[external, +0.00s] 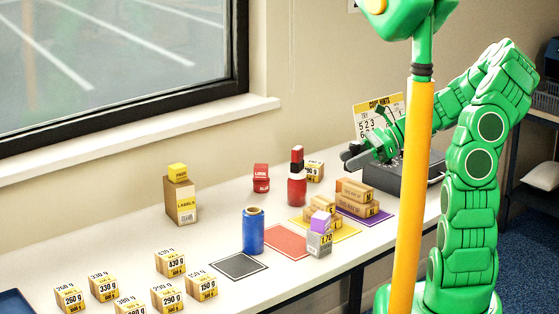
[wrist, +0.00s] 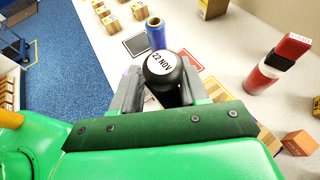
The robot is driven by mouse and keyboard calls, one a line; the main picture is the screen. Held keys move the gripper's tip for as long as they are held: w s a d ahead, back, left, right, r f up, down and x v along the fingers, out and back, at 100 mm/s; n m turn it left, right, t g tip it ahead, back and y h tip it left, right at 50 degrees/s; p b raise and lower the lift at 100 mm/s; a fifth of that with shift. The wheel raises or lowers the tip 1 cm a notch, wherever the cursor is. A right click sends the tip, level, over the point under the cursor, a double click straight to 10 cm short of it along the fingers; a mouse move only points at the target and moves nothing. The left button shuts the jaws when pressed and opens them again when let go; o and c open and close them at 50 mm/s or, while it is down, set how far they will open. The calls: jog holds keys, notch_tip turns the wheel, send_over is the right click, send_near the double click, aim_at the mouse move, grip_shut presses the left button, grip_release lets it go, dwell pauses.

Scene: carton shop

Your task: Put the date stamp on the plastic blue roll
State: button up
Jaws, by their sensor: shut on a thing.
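The date stamp (wrist: 164,68), with a round black top and a white label reading "22 NOV", is held between the two fingers of my gripper (wrist: 160,88). Its lower part is hidden by my gripper. In the external view my gripper (external: 356,157) is above the back right part of the table, and the stamp is hard to make out there. The plastic blue roll (external: 253,232) stands upright on the table, left of and nearer than my gripper.
A dark square mat (external: 239,266) and a red mat (external: 286,241) lie beside the roll. A grey box with a purple block (external: 320,236), a red bottle (external: 297,187) and stacked cartons (external: 357,197) stand between. Several weight boxes (external: 170,263) fill the front left.

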jog(key=s+a+r+n+g+h, duration=0.1)
jog(key=s+a+r+n+g, duration=0.15)
jog(key=s+a, duration=0.55)
jog(key=s+a+r+n+g+h, duration=0.1)
jog(key=s+a+r, duration=0.3)
jog(key=s, duration=0.5)
send_over(253, 211)
jog(key=shift+s+d+f, duration=0.1)
jog(key=shift+f, duration=2.5)
jog(key=shift+s+d+f, duration=0.1)
jog(key=shift+f, duration=2.45)
jog(key=shift+w+a+f, duration=0.15)
jog(key=shift+a+f, duration=0.15)
jog(key=shift+f, duration=1.5)
jog(key=shift+f, duration=0.1)
jog(key=o, duration=1.2)
jog(key=shift+o, duration=0.2)
